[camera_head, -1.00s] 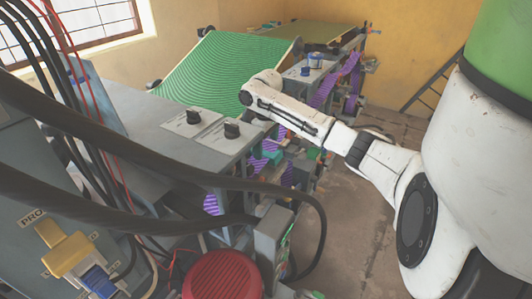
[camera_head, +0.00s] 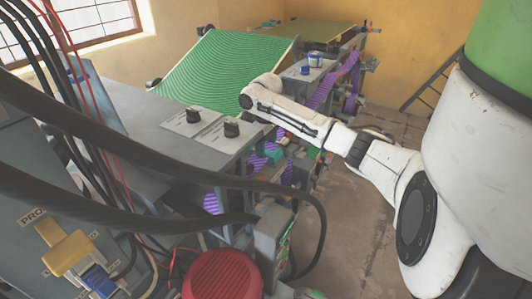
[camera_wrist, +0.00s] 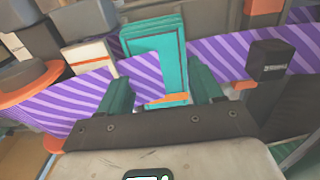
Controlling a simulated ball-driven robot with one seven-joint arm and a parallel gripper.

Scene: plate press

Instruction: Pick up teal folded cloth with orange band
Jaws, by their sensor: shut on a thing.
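Finger contact is hard to see. In the head view only a small teal patch (camera_head: 274,154) shows below my arm's bend, and I cannot tell whether it is cloth or finger.
A black block (camera_wrist: 270,60) stands close on the right, and a grey knob with an orange base (camera_wrist: 25,85) on the left. The grey machine top (camera_head: 150,130) and dark cables (camera_head: 150,165) lie left of my arm.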

